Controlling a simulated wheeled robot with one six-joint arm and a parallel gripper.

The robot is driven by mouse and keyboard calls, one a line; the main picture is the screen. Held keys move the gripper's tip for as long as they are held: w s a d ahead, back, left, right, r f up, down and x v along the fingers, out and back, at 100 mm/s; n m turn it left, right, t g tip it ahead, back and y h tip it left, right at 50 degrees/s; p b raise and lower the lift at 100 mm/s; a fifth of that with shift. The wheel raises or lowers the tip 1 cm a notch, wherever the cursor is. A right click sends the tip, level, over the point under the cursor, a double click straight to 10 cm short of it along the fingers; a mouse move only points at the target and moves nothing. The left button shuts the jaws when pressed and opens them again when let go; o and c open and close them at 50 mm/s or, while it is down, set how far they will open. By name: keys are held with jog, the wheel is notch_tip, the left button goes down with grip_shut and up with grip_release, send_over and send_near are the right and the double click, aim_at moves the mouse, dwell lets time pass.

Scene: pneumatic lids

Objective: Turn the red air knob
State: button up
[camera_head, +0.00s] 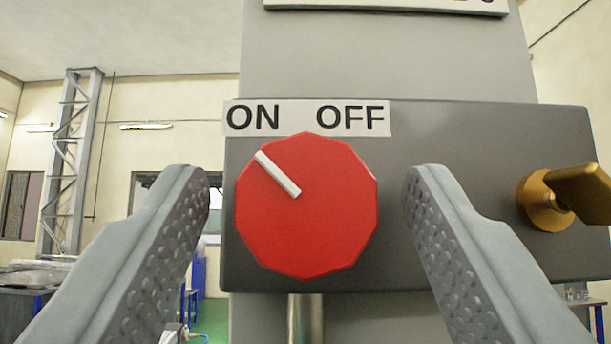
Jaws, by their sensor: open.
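The red air knob (315,215) is a many-sided red disc on the front of a dark grey box (450,255). Its white pointer mark (278,173) slants to the upper left, toward the word ON on the white label (300,118) above it. OFF stands to the right on the same label. My gripper (308,195) is open, with one grey studded finger on each side of the knob in the picture. A gap shows between each fingertip and the knob, and nothing is held. How far the fingertips are from the box face is hard to tell.
A brass valve handle (585,192) sticks out of the box to the right of my right finger. A metal pipe (305,318) runs down below the knob. A grey column (390,60) stands behind the box. A lattice tower (65,165) and tables are far left.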

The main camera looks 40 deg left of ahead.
jog(key=c, duration=1)
